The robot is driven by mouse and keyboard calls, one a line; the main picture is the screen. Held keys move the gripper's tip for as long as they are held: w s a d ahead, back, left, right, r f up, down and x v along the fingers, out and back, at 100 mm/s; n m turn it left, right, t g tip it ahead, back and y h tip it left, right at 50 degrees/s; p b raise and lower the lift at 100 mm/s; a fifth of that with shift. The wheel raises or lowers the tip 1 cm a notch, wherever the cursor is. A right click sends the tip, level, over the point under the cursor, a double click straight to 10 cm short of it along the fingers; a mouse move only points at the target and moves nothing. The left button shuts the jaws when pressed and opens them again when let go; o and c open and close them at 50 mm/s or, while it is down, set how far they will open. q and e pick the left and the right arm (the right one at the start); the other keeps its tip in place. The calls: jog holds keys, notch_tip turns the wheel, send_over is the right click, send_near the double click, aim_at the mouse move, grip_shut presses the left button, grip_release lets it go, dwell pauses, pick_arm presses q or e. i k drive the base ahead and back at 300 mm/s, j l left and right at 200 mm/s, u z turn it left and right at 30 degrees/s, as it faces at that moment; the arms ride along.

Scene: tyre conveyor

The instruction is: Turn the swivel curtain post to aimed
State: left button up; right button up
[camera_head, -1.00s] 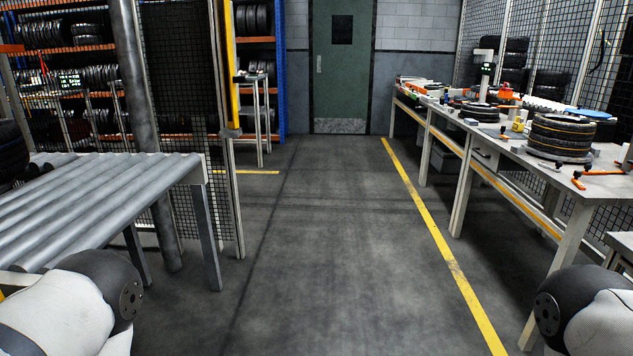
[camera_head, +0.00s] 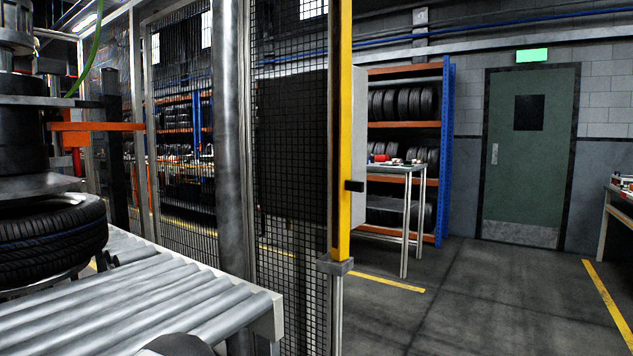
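The swivel curtain post (camera_head: 341,130) is a tall yellow upright with a dark strip along its face, right of centre. A small black knob (camera_head: 354,186) sticks out from its right side. The yellow part stands on a grey collar (camera_head: 335,266) with a thinner pale post below. I cannot tell from this view which way its face is aimed. Neither of my grippers is in view. A rounded piece at the bottom edge is probably part of my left arm.
A roller conveyor (camera_head: 190,305) fills the lower left, with a tyre (camera_head: 50,240) under a machine head. A mesh fence (camera_head: 290,160) and thick grey pole (camera_head: 230,150) stand left of the post. A small table (camera_head: 395,168) stands behind it.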

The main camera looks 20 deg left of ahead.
aim_at(342, 185)
jog(key=i+l+u, duration=0.25)
jog(key=u, duration=0.25)
jog(key=i+l+u, duration=0.7)
jog(key=l+u, duration=0.3)
jog(key=j, duration=0.1)
